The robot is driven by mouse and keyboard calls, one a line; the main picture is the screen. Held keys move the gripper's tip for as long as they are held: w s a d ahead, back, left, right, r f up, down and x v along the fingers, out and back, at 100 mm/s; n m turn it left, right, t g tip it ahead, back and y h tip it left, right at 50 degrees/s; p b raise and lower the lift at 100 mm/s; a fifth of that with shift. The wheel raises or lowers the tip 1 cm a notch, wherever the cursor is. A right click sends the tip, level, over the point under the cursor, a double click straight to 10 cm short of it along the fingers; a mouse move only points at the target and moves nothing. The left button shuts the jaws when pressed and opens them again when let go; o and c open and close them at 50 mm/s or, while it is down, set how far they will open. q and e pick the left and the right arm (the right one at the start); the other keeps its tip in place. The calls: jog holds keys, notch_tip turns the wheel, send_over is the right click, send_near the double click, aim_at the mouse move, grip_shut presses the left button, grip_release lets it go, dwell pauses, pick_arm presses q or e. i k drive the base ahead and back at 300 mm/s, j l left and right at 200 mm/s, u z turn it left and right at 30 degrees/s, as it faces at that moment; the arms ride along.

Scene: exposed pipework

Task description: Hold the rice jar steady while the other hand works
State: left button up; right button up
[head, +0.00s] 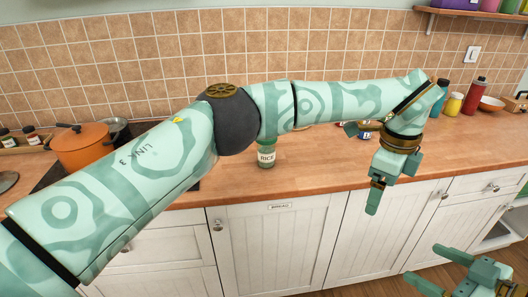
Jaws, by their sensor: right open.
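The rice jar (266,157), a small green jar with a white RICE label, stands upright on the wooden counter near its front edge. My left arm passes in front of it and hides its top. My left gripper (374,202) hangs pointing down in front of the counter edge, well to the right of the jar and apart from it. Its fingers overlap in this view, so its opening cannot be told. My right gripper (422,264) is at the lower right, below counter height, open with nothing between its fingers, far from the jar.
An orange pot (82,147) stands on the hob at the left. Small items sit partly hidden behind my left wrist. The counter right of the jar is mostly clear.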

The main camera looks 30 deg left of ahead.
aim_at(266, 154)
jog(key=i+j, duration=0.15)
jog(key=j, duration=0.2)
jog(key=i+j, duration=0.15)
jog(key=j, duration=0.2)
jog(key=i+j, duration=0.15)
jog(key=j, duration=0.25)
jog(key=i+j, duration=0.15)
jog(key=j, duration=0.2)
jog(key=i+j, duration=0.1)
jog(key=j, duration=0.25)
